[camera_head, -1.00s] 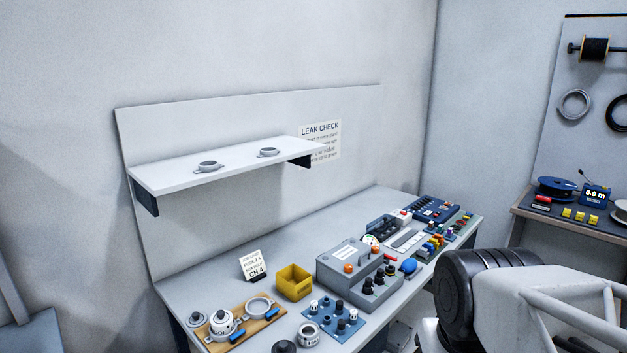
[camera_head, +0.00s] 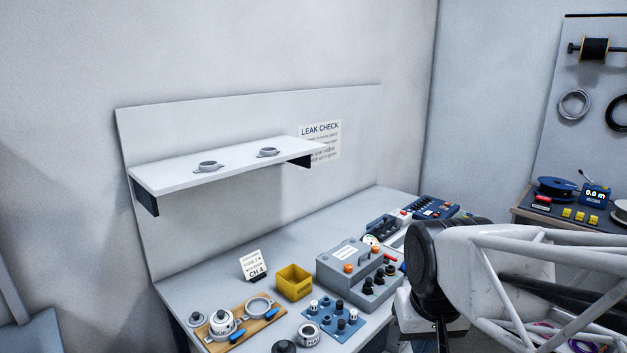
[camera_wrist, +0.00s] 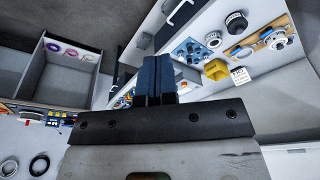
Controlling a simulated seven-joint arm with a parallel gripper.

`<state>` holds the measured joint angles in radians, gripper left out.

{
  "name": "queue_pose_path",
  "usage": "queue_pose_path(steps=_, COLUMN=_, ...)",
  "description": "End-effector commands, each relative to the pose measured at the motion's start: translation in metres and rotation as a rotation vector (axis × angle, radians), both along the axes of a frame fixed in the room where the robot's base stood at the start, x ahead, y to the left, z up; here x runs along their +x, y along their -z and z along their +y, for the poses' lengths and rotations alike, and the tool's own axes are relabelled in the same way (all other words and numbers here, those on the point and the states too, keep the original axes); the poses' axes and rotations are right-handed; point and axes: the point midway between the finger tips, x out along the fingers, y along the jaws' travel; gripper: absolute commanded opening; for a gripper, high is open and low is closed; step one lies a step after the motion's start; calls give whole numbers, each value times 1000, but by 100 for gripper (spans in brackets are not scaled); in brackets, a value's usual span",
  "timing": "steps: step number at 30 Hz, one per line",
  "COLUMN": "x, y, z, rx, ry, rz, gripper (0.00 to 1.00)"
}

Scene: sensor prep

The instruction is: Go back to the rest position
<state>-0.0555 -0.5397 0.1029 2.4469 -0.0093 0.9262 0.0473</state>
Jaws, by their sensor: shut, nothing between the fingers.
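My gripper (camera_wrist: 154,80) shows in the wrist view with its two dark fingers together and nothing between them. The fingers point toward the workbench and stand clear in front of it. In the head view my arm fills the lower right, in front of the bench's right end, and the fingers cannot be made out there.
The bench (camera_head: 215,287) holds a yellow bin (camera_head: 294,283), a wooden fixture board (camera_head: 243,325), a blue plate of knobs (camera_head: 331,321) and a grey control box (camera_head: 352,265). A shelf (camera_head: 235,165) above carries two ring fittings. A side table with a blue spool (camera_head: 557,187) stands at right.

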Motion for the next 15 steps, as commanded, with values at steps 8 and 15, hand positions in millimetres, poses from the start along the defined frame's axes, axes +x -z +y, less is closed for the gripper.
queue_pose_path(steps=8, x=50, y=2, z=27, rx=4, ry=-33, rz=27, gripper=0)
queue_pose_path(steps=15, x=91, y=8, z=54, rx=6, ry=-59, rz=49, gripper=0)
